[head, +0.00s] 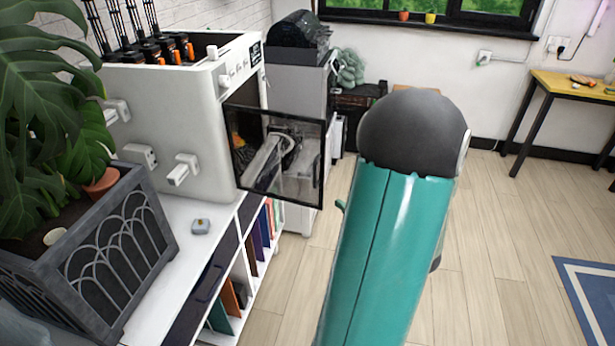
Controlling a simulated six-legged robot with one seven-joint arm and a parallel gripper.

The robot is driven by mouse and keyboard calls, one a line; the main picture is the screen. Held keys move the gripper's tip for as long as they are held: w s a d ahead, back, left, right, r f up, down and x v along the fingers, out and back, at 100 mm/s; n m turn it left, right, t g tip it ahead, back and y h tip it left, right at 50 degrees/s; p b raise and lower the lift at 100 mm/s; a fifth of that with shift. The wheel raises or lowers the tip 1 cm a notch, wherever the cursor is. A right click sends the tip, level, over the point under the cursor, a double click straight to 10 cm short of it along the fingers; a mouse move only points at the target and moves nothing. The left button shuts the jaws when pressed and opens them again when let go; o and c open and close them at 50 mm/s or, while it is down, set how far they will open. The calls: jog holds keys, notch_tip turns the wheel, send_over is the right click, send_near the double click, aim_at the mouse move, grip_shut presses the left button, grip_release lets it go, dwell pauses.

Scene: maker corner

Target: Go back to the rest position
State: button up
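My arm (395,250), teal with a dark grey rounded joint (412,128), rises from the bottom edge through the middle of the head view. The joint is at the top and the arm stands in front of the floor. I cannot make out my gripper or its fingers, nor whether it holds anything. A white box-shaped machine (180,120) stands left of my arm. Its dark-framed clear door (313,165) stands open toward my arm. Pale and dark shapes show through the door, too unclear to name.
The machine stands on a white shelf unit (178,238) with books below. A dark planter (120,255) with a large plant is at the left. A yellow-topped table (575,88) is at the back right.

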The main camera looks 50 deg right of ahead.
jog(key=w+a+r+n+g+y, duration=0.2)
jog(key=w+a+n+g+y, duration=0.15)
jog(key=a+n, duration=0.4)
jog(key=w+a+r+n+g+y, duration=0.1)
jog(key=w+a+n+g+y, duration=0.3)
jog(key=a, duration=0.7)
jog(key=w+a+r+n+g+y, duration=0.1)
jog(key=w+a+r+n+y, duration=0.1)
jog(key=a+n+y, duration=0.45)
jog(key=s+a+r+n+g+h, duration=0.1)
jog(key=a+n+h, duration=0.4)
jog(key=n, duration=0.5)
jog(key=s+a+r+n+g+h, duration=0.2)
jog(key=s+a+r+n+h, duration=0.2)
jog(key=a+n, duration=0.5)
jog(key=shift+s+r+n+h, duration=0.3)
jog(key=shift+r+n+h, duration=0.25)
jog(key=shift+h, duration=0.25)
jog(key=shift+f+g, duration=0.1)
jog(key=shift+g, duration=0.15)
